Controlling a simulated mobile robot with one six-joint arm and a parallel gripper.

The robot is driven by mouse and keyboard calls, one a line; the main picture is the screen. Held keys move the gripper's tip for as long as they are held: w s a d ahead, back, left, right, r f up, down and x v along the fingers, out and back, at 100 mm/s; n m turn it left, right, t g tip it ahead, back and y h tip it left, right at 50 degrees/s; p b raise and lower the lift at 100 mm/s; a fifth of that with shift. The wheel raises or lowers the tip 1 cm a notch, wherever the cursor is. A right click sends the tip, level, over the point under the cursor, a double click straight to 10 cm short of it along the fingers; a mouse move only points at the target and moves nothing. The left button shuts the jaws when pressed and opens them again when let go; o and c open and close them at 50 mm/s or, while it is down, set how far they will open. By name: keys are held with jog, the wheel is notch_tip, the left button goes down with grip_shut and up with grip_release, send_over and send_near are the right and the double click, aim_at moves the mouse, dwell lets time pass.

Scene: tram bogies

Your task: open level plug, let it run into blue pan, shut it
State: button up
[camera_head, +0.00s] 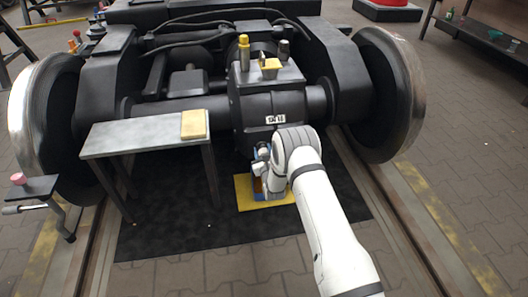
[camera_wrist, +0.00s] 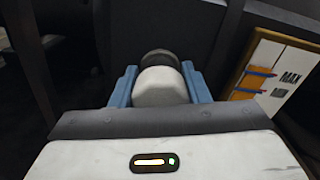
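My gripper (camera_head: 264,167) is at the low front face of the dark gearbox (camera_head: 272,106), under its white label. In the wrist view its two blue fingers (camera_wrist: 160,80) stand apart on either side of a pale rounded piece with a dark round end (camera_wrist: 160,58). I cannot tell whether that end is the level plug or whether the fingers grip it.
A grey bench (camera_head: 140,135) bears a yellow block (camera_head: 194,124) left of the gearbox. Large wheels (camera_head: 392,95) flank the bogie. A black mat (camera_head: 165,232) covers the floor. A dark table (camera_head: 485,37) stands far right.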

jog(key=o, duration=0.5)
jog(key=shift+c, duration=0.2)
jog(key=p+v, duration=0.3)
jog(key=v, duration=0.4)
jog(key=shift+s, duration=0.35)
jog(key=shift+d+r, duration=0.1)
jog(key=shift+d, duration=0.05)
